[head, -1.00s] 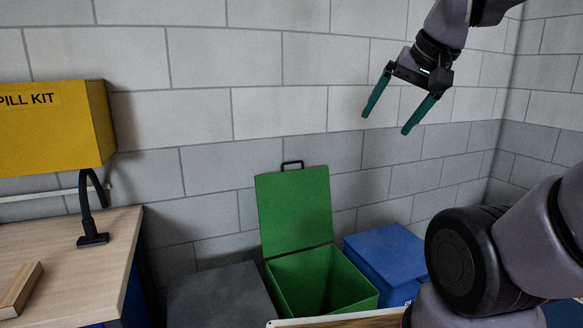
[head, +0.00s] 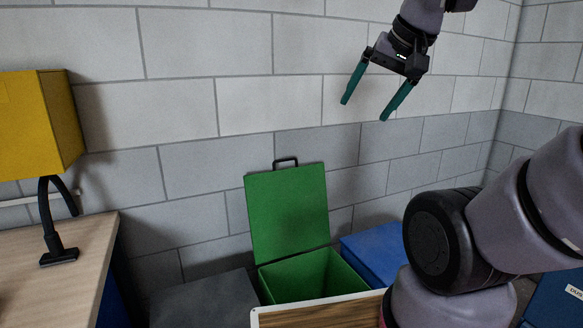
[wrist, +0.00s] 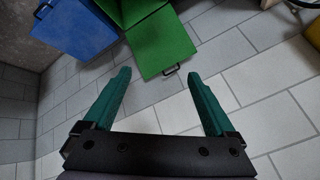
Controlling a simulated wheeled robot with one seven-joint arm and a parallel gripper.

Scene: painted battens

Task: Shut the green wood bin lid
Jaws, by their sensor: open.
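The green bin (head: 312,277) stands against the wall with its lid (head: 287,213) raised upright behind the opening. A black handle (head: 286,162) sits on the lid's top edge. My gripper (head: 366,110) is open and empty, up in the air to the right of the lid and above it, with teal fingers pointing down. In the wrist view the lid (wrist: 160,44) and its handle (wrist: 170,71) lie beyond the gap between the open fingertips (wrist: 159,75), apart from them.
A blue bin (head: 373,251) stands right of the green one, and a dark grey bin (head: 205,300) stands left. A wooden board (head: 312,313) with a pale edge is in front. A workbench (head: 85,262) with a black clamp stand and a yellow box (head: 35,124) are at the left.

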